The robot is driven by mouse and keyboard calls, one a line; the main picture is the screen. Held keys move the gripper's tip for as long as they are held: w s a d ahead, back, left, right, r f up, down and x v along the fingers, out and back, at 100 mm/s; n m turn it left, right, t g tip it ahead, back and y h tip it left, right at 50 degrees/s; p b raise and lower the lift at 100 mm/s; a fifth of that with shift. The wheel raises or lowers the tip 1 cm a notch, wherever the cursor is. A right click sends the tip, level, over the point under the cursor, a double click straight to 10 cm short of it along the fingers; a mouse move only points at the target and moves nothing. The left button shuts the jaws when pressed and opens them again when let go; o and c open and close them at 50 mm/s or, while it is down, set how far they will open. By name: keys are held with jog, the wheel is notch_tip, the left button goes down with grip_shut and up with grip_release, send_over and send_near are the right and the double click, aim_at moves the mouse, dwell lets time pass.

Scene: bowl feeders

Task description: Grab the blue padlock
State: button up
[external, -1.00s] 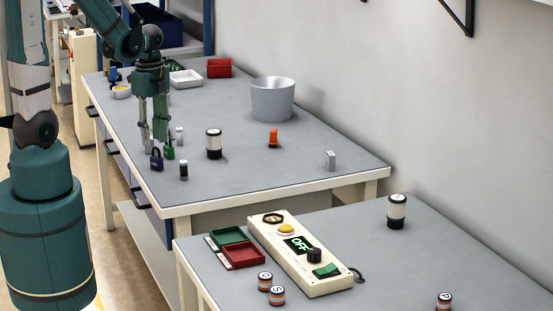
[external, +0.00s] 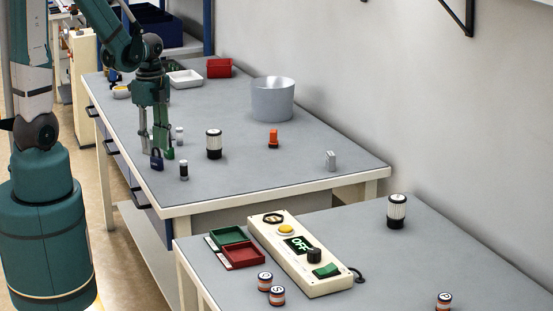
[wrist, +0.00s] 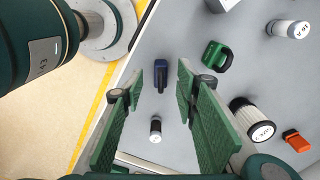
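The blue padlock (external: 156,161) stands near the front left edge of the far table. In the wrist view the blue padlock (wrist: 161,75) shows between and beyond the fingertips of my gripper (wrist: 156,82). My gripper (external: 154,146) points down, open and empty, just above and behind the blue padlock in the external view. A gap shows between both fingers and the blue padlock in the wrist view. How high the fingertips are above the table is hard to tell.
A green padlock (wrist: 215,57) lies close to the right finger. A small black-and-white cylinder (external: 184,170) and a larger one (external: 214,144) stand nearby. An orange object (external: 273,138) and a grey bucket (external: 272,99) are farther right. The table's edge is close on the left.

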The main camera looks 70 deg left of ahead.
aim_at(154, 149)
dwell(0.3)
jog(key=shift+f+b, duration=0.8)
jog(key=shift+f, duration=1.8)
grip_shut()
